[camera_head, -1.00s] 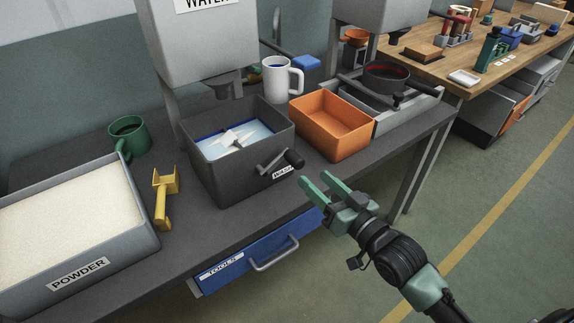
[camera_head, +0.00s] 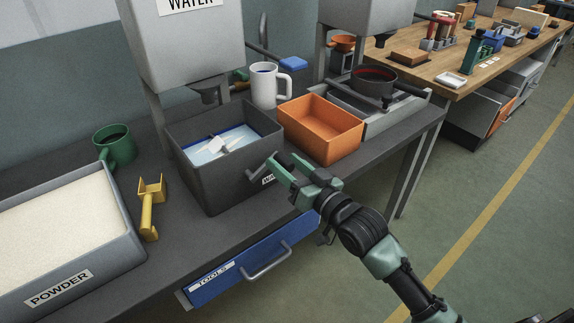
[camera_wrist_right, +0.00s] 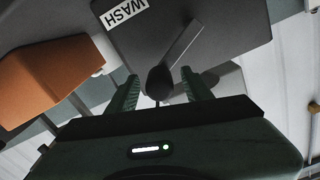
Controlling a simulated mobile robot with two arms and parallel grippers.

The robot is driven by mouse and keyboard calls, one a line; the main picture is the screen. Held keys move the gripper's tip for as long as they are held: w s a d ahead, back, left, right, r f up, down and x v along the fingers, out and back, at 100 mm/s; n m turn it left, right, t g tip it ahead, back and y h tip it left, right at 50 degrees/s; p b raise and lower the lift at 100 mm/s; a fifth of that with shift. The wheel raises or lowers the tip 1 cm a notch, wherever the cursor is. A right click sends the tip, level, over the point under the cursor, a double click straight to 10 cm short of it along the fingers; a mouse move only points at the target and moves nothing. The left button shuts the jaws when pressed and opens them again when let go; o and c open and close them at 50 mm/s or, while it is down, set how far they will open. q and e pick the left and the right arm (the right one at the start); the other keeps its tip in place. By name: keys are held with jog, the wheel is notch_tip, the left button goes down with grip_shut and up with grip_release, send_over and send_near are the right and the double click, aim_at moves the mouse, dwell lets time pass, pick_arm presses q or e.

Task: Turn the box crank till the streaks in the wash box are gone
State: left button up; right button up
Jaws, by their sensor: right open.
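The dark grey wash box (camera_head: 225,185) stands on the bench, with bluish water, a white paddle-like part (camera_head: 208,145) and pale streaks inside. Its crank is on the front wall; in the head view the crank arm (camera_head: 262,166) shows and my gripper covers the knob. My right gripper (camera_head: 278,170) is at the crank, open. In the right wrist view the dark crank knob (camera_wrist_right: 159,82) lies between the two green fingers (camera_wrist_right: 160,90), with gaps beside it. The WASH label (camera_wrist_right: 124,12) is on the box wall. My left gripper is not in view.
An orange bin (camera_head: 322,128) stands right of the wash box, a white mug (camera_head: 264,85) behind it. A blue drawer (camera_head: 240,268) is below.

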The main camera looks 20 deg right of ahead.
grip_shut()
dwell(1.3)
